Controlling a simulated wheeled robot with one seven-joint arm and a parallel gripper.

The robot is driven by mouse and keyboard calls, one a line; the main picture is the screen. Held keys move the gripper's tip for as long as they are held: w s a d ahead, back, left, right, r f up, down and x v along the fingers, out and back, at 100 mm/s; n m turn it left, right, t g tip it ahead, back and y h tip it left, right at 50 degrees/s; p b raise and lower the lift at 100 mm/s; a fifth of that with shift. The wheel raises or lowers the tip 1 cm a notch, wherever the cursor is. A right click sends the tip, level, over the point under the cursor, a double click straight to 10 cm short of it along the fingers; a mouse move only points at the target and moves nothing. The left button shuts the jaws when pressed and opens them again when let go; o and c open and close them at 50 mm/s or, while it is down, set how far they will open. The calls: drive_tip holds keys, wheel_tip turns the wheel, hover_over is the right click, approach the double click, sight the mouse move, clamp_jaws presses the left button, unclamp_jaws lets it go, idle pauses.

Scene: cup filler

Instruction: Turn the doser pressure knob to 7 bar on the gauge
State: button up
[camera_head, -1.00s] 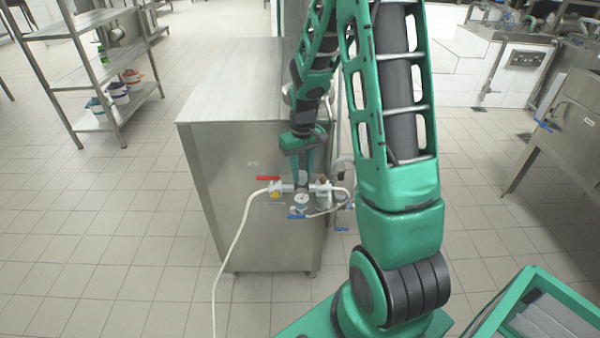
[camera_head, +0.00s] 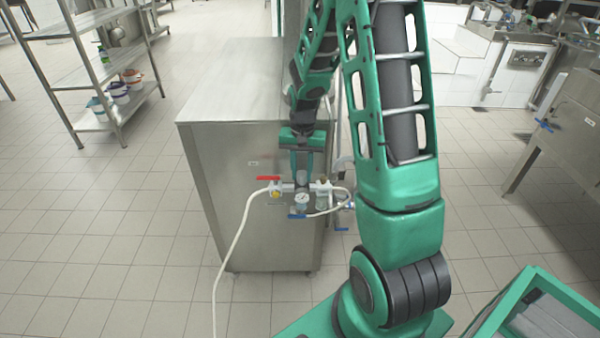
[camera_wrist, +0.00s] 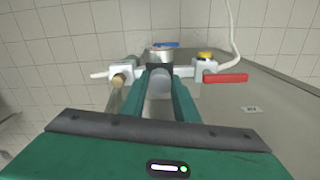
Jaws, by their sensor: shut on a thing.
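The doser pressure knob is a pale grey cylinder (camera_wrist: 160,84) between the two green fingers of my gripper (camera_wrist: 159,98) in the wrist view. My gripper is shut on it from above. In the head view my gripper (camera_head: 302,172) points down at the knob (camera_head: 301,178) on the front of the steel cabinet (camera_head: 225,190). The round white-faced gauge (camera_head: 301,199) sits just below the knob. Its needle and numbers are too small to read. In the wrist view the gauge (camera_wrist: 160,54) shows its housing, with its dial hidden.
A red-handled valve (camera_head: 268,178) is close on the left of the knob; it also shows in the wrist view (camera_wrist: 225,78). A blue lever (camera_head: 298,216) lies below the gauge. A pale hose (camera_head: 237,232) hangs to the floor. Open tiled floor lies left of the cabinet.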

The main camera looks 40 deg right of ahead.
sight(301, 173)
drive_tip(key=shift+w+a+m, duration=0.1)
drive_tip(key=shift+a+m, duration=0.05)
drive_tip(key=shift+m, duration=0.45)
drive_tip(key=o, duration=1.1)
drive_tip(key=shift+c, duration=0.2)
drive_tip(key=shift+r, duration=0.1)
wheel_tip(301, 173, up, 11)
drive_tip(key=shift+f, duration=0.2)
